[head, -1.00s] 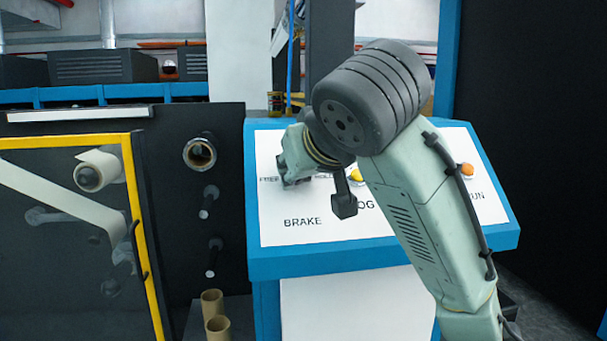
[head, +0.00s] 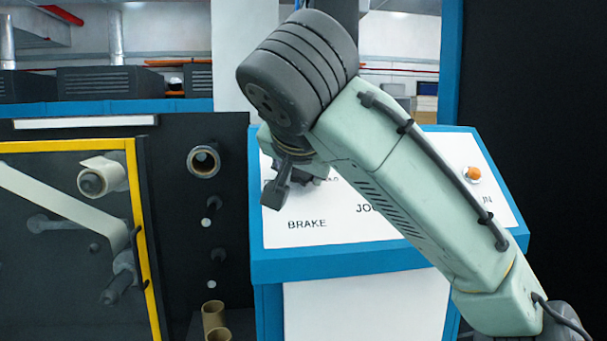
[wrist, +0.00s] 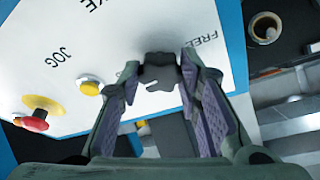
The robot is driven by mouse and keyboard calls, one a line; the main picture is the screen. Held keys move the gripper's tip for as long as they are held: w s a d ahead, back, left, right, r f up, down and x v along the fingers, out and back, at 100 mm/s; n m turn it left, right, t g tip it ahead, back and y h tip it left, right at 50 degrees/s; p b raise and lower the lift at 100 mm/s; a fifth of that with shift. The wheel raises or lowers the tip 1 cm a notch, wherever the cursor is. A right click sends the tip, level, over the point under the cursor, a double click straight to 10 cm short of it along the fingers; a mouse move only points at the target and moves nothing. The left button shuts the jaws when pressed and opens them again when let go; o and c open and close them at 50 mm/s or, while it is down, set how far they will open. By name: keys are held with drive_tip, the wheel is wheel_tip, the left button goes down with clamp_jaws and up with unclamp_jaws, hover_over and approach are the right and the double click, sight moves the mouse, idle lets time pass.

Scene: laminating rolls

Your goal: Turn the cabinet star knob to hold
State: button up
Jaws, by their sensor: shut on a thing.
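The black star knob (wrist: 157,76) sits on the white sloping panel (wrist: 150,25) of the blue-edged cabinet. In the wrist view my gripper (wrist: 160,65) has its two purple-padded fingers on either side of the knob, shut on it. The FREE label (wrist: 196,40) is close to the knob, beside the right finger. The HOLD label is mostly covered in the head view, so I cannot tell where the knob points. The panel (head: 300,237) shows around my arm, with BRAKE below.
A yellow button (wrist: 89,87) by JOG and a red knob on a yellow base (wrist: 35,119) are on the same panel. An orange button (head: 473,173) is at its right. A yellow-framed guard (head: 141,230) and cardboard cores (head: 214,318) are to the left.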

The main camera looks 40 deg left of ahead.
drive_tip(key=shift+m, duration=0.3)
drive_tip(key=o, duration=1.1)
drive_tip(key=shift+o, duration=0.2)
drive_tip(key=v, duration=1.2)
drive_tip(key=shift+s+a, duration=0.1)
drive_tip(key=shift+a, duration=0.05)
